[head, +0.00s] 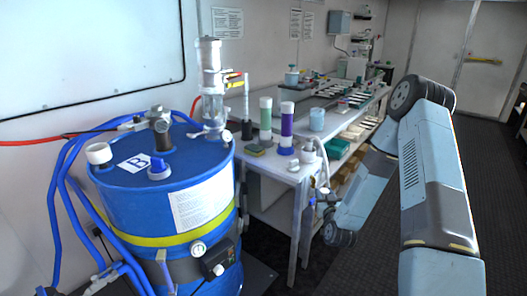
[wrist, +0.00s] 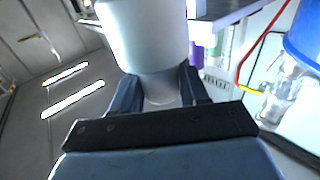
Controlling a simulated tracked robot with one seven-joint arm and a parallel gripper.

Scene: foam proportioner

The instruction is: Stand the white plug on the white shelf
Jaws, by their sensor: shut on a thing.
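My gripper (wrist: 160,92) is shut on the white plug (wrist: 145,35) in the wrist view, with one finger on each side of its narrower end. The plug's wide, round white part fills the top middle of that view. In the head view, a white piece that looks like the plug (head: 308,151) shows at the bench's near right corner, above my gripper (head: 322,185), whose fingers are too small to make out. The white shelf appears to be the light bench top (head: 286,168); whether the plug touches it I cannot tell.
A blue drum (head: 150,205) with hoses and fittings stands at the left. A green-and-white bottle (head: 265,119), a purple-and-white bottle (head: 287,128) and a sponge (head: 257,149) stand on the bench's near end. A pale blue jar (head: 317,120) is behind. Dark floor (head: 495,210) lies open at right.

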